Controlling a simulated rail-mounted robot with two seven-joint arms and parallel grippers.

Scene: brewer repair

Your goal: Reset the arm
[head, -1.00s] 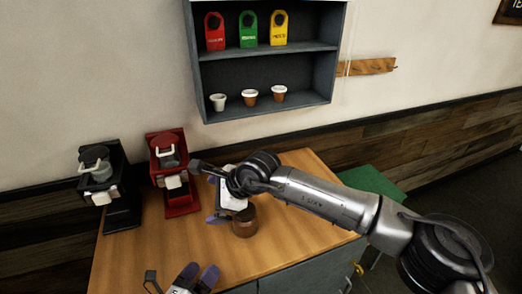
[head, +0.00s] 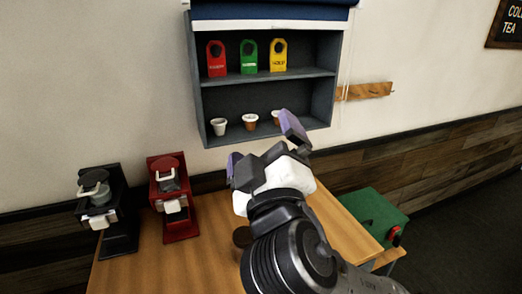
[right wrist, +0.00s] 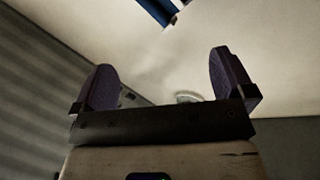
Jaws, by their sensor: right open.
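My right arm rises from the bottom of the head view, and its gripper (head: 264,148) points up in front of the shelf. Its two purple-padded fingers are spread wide with nothing between them. In the right wrist view the same gripper (right wrist: 165,85) is open and empty, with ceiling and wall beyond it. My left gripper does not show in the head view now.
A black brewer (head: 112,205) and a red brewer (head: 176,205) stand at the left of the wooden table (head: 150,268). A wall shelf (head: 263,100) holds tagged packets and small cups. A brown round object (head: 241,237) is mostly hidden behind my right arm. A green box (head: 372,215) stands at right.

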